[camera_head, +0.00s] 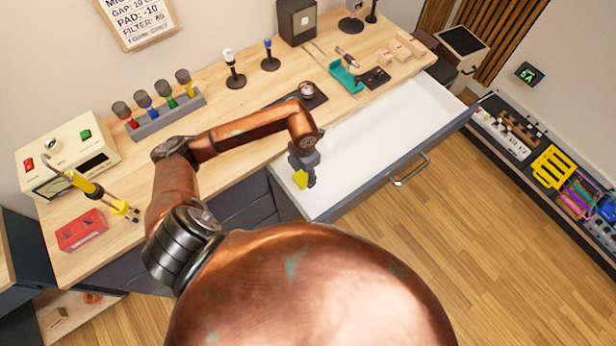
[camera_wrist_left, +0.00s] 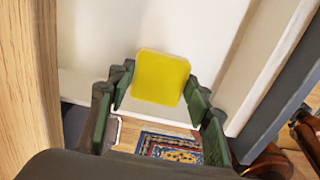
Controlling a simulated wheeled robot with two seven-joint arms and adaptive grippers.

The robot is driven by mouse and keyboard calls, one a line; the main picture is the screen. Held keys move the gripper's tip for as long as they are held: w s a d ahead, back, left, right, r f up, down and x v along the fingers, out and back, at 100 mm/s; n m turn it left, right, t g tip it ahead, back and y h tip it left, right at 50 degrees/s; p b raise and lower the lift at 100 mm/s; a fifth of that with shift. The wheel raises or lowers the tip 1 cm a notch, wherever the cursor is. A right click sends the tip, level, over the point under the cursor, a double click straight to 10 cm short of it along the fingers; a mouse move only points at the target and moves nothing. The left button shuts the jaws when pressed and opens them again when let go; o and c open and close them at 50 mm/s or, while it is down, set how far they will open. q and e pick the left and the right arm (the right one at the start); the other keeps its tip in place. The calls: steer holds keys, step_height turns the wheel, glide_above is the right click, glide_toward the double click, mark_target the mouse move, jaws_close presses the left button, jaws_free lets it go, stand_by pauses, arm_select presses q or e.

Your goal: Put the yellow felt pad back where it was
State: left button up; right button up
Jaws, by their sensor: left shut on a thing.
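The yellow felt pad (camera_head: 299,179) is a small flat square. It also shows in the wrist view (camera_wrist_left: 161,77), between the green-lined fingers of my left gripper (camera_wrist_left: 160,92). In the head view my left gripper (camera_head: 304,178) points down at the left end of the open white drawer (camera_head: 390,128) and is shut on the pad. The pad is by the drawer's near left corner; I cannot tell whether it touches the drawer. My right gripper is not in view.
The wooden bench top (camera_head: 215,120) lies behind the drawer. On it stand a rack (camera_head: 165,115) of colored knobs, a cream device (camera_head: 68,155), a red box (camera_head: 82,230) and a dark tray (camera_head: 305,97). The drawer's inside looks mostly empty. A low shelf (camera_head: 555,170) holds gear at right.

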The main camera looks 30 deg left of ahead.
arm_select(q)
steer(key=shift+w+d+f, duration=0.2)
steer(key=shift+w+f, duration=0.8)
steer(key=shift+f, duration=1.75)
steer(key=shift+f, duration=0.2)
steer(key=o, duration=1.2)
steer(key=shift+r, duration=0.15)
step_height(320, 180, up, 12)
steer(key=shift+r, duration=0.1)
